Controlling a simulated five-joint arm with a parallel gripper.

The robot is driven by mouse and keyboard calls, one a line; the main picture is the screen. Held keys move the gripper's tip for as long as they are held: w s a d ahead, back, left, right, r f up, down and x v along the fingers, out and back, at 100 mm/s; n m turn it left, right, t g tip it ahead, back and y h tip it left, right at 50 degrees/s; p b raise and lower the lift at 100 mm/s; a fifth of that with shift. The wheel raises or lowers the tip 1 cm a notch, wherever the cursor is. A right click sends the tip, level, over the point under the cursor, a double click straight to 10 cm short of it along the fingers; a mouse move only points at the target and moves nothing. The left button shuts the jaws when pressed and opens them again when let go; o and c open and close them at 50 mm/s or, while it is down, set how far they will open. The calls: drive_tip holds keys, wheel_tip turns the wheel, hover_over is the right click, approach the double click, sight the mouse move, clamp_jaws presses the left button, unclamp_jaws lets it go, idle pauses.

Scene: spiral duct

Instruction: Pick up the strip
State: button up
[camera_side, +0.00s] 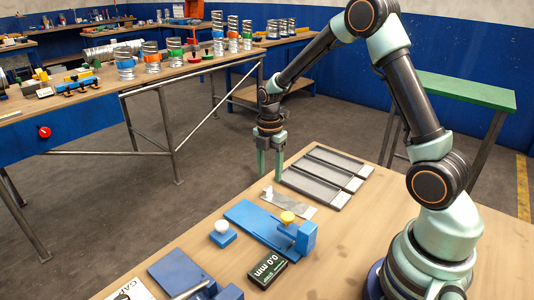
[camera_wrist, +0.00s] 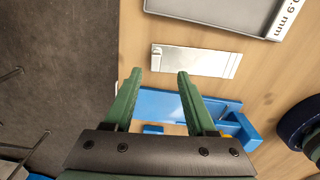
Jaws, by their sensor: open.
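The strip is a thin, flat silvery metal piece (camera_side: 292,205) lying on the wooden table, between the grey trays and the blue fixture. In the wrist view the strip (camera_wrist: 192,61) lies flat just beyond the fingertips, its long side running left to right. A small white piece (camera_side: 268,191) shows at its far left end in the side view. My gripper (camera_side: 269,176) points down with two green fingers, near the far left table edge. In the wrist view my gripper (camera_wrist: 160,75) is open, with nothing between its fingertips.
Grey trays (camera_side: 310,187) lie behind the strip. A blue fixture with a yellow knob (camera_side: 288,217) stands in front, beside a white-knobbed blue block (camera_side: 222,235). A blue tool (camera_side: 180,268) lies nearer.

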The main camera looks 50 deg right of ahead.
sight(267, 188)
drive_tip(key=shift+w+a+f, duration=0.1)
drive_tip(key=shift+w+f, duration=0.05)
drive_tip(key=shift+f, duration=1.35)
drive_tip(key=shift+w+a+f, duration=0.1)
drive_tip(key=shift+w+f, duration=0.05)
drive_tip(key=shift+f, duration=1.3)
drive_tip(key=shift+c, duration=0.3)
clamp_jaws()
